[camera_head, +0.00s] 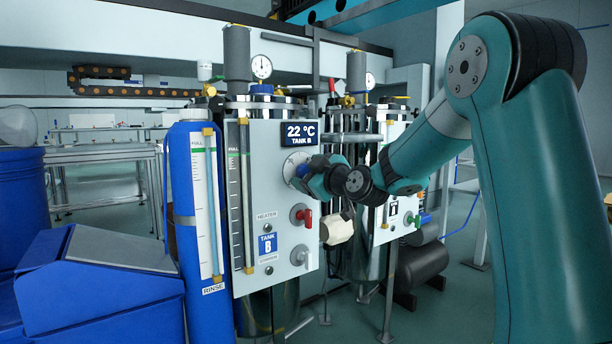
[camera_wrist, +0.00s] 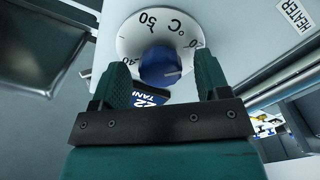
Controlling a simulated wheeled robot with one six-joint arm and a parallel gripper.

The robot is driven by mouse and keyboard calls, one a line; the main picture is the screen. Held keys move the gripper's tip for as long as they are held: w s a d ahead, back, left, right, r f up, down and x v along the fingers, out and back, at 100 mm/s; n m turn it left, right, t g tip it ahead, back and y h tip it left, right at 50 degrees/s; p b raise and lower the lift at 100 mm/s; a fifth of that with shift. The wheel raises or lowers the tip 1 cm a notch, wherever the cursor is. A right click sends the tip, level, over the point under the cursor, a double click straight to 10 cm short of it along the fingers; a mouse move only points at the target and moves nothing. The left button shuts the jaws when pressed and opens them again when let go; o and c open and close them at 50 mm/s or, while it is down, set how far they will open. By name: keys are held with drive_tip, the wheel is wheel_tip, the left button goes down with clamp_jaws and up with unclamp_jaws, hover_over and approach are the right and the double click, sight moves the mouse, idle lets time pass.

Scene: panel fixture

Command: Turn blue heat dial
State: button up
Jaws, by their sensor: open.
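The blue heat dial (camera_wrist: 160,65) sits on a round white scale plate (camera_wrist: 133,27) marked with °C, 40 and 50. My gripper (camera_wrist: 162,72) is open, with one green finger on either side of the dial and a gap at each side. I cannot tell how deep the dial is between the fingers. In the head view my gripper (camera_head: 306,180) is at the Tank B panel (camera_head: 265,190), in front of the plate (camera_head: 292,162). It hides the blue dial there. The panel display (camera_head: 300,133) reads 22 °C, TANK B.
Below the dial on the panel are a red valve handle (camera_head: 304,217) and a metal knob (camera_head: 300,256). A blue RINSE cylinder (camera_head: 183,190) stands at the left. A second tank panel (camera_head: 398,215) with a green handle (camera_head: 416,220) stands behind at the right.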

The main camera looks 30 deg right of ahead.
drive_tip(key=shift+w, duration=0.6)
drive_tip(key=c, duration=0.9)
